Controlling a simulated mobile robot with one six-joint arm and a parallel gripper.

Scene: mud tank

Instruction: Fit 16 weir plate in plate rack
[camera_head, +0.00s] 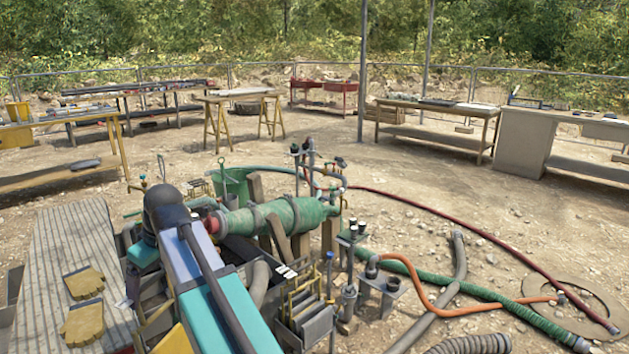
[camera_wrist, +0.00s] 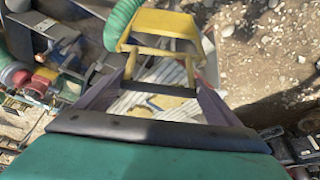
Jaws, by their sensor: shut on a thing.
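In the wrist view the two dark purple fingers of my gripper (camera_wrist: 160,60) reach up to a yellow piece with a crossbar, and the gripper is shut on it. I take this yellow piece to be the weir plate (camera_wrist: 166,22); its number cannot be read. In the head view my arm crosses the lower left and my gripper cannot be made out. A rack with grey plates and yellow handles, likely the plate rack (camera_head: 291,336), stands low, right of my arm. The held piece is apart from any rack that I can tell.
A ribbed board (camera_head: 70,230) with two yellow gloves (camera_head: 84,283) lies at left. A green pump body (camera_head: 295,215) and pipework stand behind the rack. Hoses (camera_head: 450,282) cross the ground at right. Workbenches (camera_head: 440,122) stand far back, with open gravel between.

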